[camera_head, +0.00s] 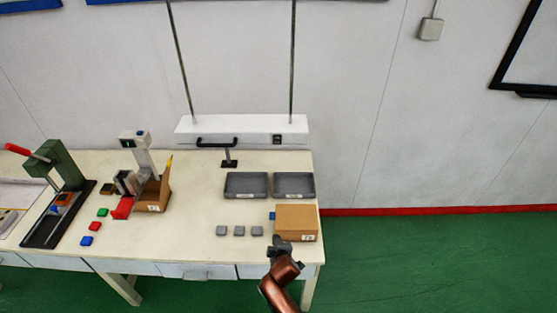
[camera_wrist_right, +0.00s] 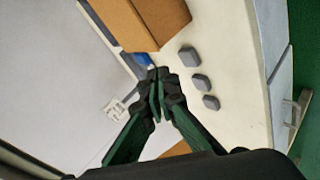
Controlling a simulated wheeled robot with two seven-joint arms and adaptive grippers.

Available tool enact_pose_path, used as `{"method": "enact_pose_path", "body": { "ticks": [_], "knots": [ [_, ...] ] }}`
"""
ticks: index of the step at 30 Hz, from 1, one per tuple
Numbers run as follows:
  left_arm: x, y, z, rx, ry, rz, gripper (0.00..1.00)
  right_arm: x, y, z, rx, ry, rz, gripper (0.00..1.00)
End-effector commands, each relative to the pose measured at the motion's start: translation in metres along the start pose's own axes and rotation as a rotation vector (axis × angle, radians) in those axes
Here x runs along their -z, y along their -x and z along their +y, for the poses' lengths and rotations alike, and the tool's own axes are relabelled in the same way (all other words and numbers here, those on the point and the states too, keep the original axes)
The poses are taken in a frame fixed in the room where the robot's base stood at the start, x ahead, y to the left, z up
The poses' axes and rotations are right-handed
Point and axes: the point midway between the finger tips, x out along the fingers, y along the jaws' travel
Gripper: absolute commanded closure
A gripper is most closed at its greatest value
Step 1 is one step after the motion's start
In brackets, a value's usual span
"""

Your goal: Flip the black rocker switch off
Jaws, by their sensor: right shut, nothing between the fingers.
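The black rocker switch (camera_head: 277,139) is a small dark rectangle on the right part of the front of a white hanging fixture (camera_head: 245,130) above the back of the table. It is too small to tell which way it is tipped. My right gripper (camera_head: 281,241) is near the front right of the table, by the cardboard box, well in front of and below the switch. In the right wrist view its fingers (camera_wrist_right: 160,88) are together with nothing between them. The switch cannot be made out in that view. My left gripper is not in view.
A cardboard box (camera_head: 296,223) stands beside my right gripper, with grey blocks (camera_head: 239,231) to its left. Two grey trays (camera_head: 246,185) (camera_head: 294,185) lie behind it. A dark handle (camera_head: 217,142) is on the fixture. A green press (camera_head: 58,165) stands at the left.

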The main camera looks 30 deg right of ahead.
Motion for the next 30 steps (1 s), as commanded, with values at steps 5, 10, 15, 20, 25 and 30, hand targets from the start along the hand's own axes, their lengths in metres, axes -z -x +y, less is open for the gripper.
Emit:
{"method": "enact_pose_path", "body": {
  "ticks": [5, 10, 15, 20, 25, 30],
  "knots": [
    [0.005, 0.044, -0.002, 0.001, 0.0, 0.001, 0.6, 0.073, 0.088, 0.176, -0.272, 0.163, 0.009, 1.0],
    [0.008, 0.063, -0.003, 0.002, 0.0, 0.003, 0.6, 0.097, 0.156, 0.269, -0.438, 0.252, -0.037, 1.0],
    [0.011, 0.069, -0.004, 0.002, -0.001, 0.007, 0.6, 0.101, 0.184, 0.302, -0.502, 0.284, -0.068, 1.0],
    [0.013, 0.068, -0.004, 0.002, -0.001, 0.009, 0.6, 0.101, 0.186, 0.304, -0.508, 0.288, -0.071, 1.0],
    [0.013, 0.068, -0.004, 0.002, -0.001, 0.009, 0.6, 0.101, 0.186, 0.303, -0.508, 0.288, -0.07, 1.0],
    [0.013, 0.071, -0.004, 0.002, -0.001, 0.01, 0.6, 0.102, 0.178, 0.309, -0.508, 0.29, -0.071, 1.0]
  ]
}}
